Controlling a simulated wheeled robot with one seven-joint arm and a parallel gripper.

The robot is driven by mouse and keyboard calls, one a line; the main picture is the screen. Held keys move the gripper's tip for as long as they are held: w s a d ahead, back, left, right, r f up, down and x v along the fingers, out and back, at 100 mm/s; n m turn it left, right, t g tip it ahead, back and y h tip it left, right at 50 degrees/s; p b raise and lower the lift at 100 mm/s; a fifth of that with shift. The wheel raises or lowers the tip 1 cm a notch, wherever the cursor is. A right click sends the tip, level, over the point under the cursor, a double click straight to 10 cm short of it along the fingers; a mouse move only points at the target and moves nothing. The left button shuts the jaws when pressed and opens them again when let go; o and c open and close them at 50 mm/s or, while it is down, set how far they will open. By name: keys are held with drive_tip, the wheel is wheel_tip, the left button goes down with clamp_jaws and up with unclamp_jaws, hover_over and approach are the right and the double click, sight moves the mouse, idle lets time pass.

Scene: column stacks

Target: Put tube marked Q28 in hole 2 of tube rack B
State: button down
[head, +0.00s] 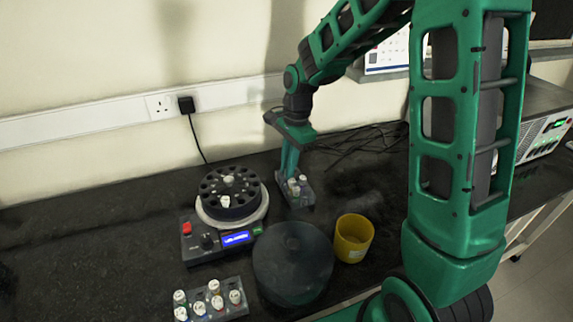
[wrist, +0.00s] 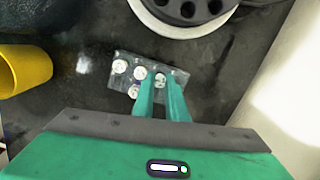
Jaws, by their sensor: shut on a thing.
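My gripper (head: 289,174) points down at the small far tube rack (head: 306,201), right of the centrifuge. In the wrist view, its green fingers (wrist: 161,88) are shut on a white-capped tube (wrist: 160,78) over that rack (wrist: 120,56). I cannot tell whether the tube is seated in a hole or lifted. Several other white-capped tubes (wrist: 120,66) stand beside it. Another tube rack (head: 237,310) with several capped tubes (head: 215,287) is at the front left. The cap markings and rack letters are too small to read.
A centrifuge (head: 187,251) with a black rotor (head: 213,188) stands left of the far rack. Its round dark lid (head: 292,262) lies in front, beside a yellow cup (head: 353,239). Cables (head: 362,140) lie behind. The bench at far left is mostly clear.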

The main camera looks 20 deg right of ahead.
drive_tip(key=shift+f, duration=0.3)
drive_tip(key=c, duration=1.7)
unclamp_jaws()
drive_tip(key=shift+o, duration=0.4)
drive_tip(key=shift+o, duration=1.1)
drive_tip(key=shift+s, duration=0.1)
drive_tip(key=shift+r, duration=3)
